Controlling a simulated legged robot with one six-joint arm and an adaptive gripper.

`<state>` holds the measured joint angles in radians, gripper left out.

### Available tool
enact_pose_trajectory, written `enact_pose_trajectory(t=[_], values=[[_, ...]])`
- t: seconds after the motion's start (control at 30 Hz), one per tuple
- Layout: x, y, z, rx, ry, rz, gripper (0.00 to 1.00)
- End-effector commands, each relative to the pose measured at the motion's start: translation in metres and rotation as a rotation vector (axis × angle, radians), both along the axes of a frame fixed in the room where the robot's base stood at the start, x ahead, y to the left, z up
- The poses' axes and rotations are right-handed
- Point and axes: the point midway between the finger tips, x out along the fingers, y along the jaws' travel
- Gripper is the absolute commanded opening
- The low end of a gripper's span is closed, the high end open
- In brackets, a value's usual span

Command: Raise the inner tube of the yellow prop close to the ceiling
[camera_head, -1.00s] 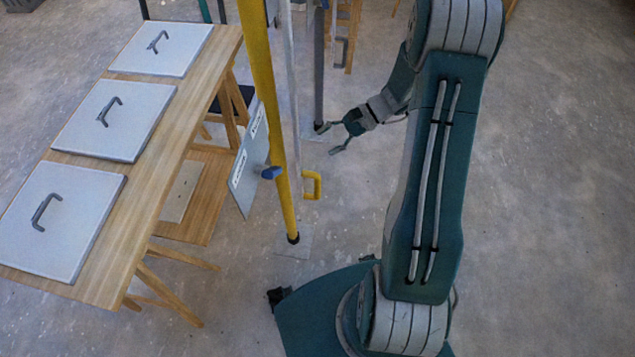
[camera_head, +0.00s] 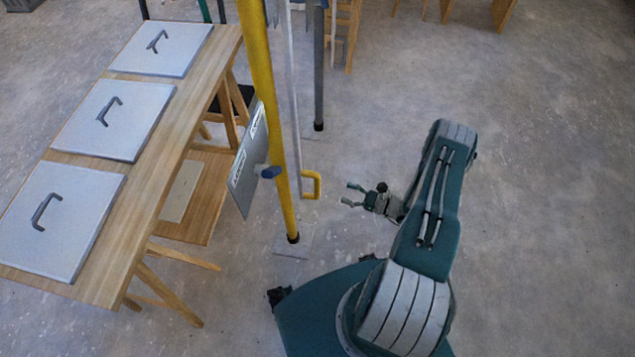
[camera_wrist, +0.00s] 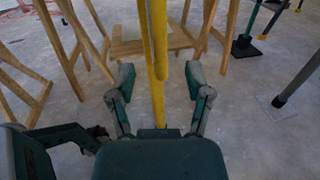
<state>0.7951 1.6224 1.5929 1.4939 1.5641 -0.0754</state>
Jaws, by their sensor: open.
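A yellow handle (camera_head: 312,185) sits at the lower end of a pale bar just right of the prop. My gripper (camera_head: 348,194) is open and empty, a short way right of the handle and pointing left at it. In the wrist view my gripper (camera_wrist: 160,82) has its fingers spread, with the yellow prop (camera_wrist: 158,40) showing between them in the picture. The top of the prop and the ceiling are out of view.
A wooden table (camera_head: 190,110) at left carries three grey panels with dark handles. A grey panel with labels (camera_head: 248,160) hangs beside the prop. A grey post (camera_head: 318,80) stands behind. The floor at right is clear.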

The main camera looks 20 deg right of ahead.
Motion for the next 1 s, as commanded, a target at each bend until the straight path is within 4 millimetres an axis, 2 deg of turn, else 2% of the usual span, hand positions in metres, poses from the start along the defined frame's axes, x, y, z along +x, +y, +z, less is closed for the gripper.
enact_pose_trajectory(t=[0.17,0.63,0.8,1.0], values=[[0.008,0.01,-0.002,0.003,0.001,-0.001,0.65],[0.06,0.07,-0.001,0.002,-0.001,0.002,0.65],[0.069,0.08,-0.001,0.003,0.0,-0.001,0.65],[0.071,0.081,-0.001,0.003,0.0,-0.003,0.65]])
